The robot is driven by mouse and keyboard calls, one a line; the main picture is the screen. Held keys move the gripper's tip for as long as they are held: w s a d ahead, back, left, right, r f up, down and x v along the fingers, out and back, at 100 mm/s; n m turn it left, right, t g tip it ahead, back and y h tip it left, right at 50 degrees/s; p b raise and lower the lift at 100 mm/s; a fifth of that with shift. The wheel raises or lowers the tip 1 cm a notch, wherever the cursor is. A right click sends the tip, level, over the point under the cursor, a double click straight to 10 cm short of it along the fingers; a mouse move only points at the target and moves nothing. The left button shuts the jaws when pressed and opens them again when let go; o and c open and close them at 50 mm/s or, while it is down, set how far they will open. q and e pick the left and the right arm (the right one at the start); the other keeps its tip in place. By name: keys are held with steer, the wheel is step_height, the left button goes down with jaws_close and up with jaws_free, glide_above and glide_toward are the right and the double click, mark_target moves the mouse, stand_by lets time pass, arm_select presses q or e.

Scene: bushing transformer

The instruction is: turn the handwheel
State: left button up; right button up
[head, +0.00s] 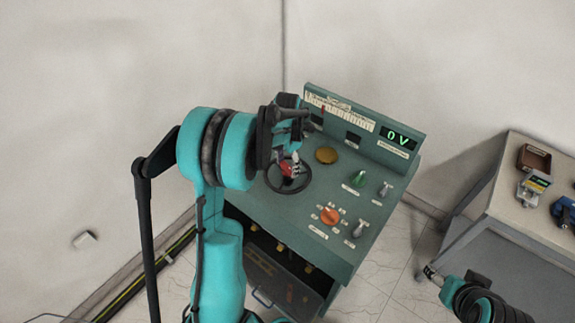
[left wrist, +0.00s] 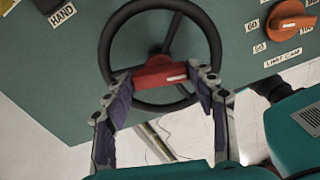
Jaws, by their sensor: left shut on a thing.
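The handwheel (head: 308,174) is a dark ring with a red piece (head: 287,169) on it, on the sloped top of a green console (head: 335,262). In the left wrist view the handwheel's black rim (left wrist: 107,45) and spokes show, with the red piece (left wrist: 160,73) over its lower part. My left gripper (left wrist: 160,85) is shut on the handwheel, one finger at each end of the red piece. In the head view my left gripper (head: 290,150) partly covers the handwheel's upper left. My right gripper (head: 433,276) is at lower right, away from the console; its finger opening is unclear.
Near the handwheel are a yellow round button (head: 326,155), a green knob (head: 358,179), an orange knob (head: 330,215) and grey switches (head: 385,189). The display (head: 400,138) reads 0 V. An open drawer (head: 275,270) is below. A table (head: 520,205) with tools stands right.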

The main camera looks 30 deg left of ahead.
mark_target(287, 166)
stand_by(0.5)
arm_select(q)
steer(key=o, duration=1.7)
step_height(287, 166, up, 12)
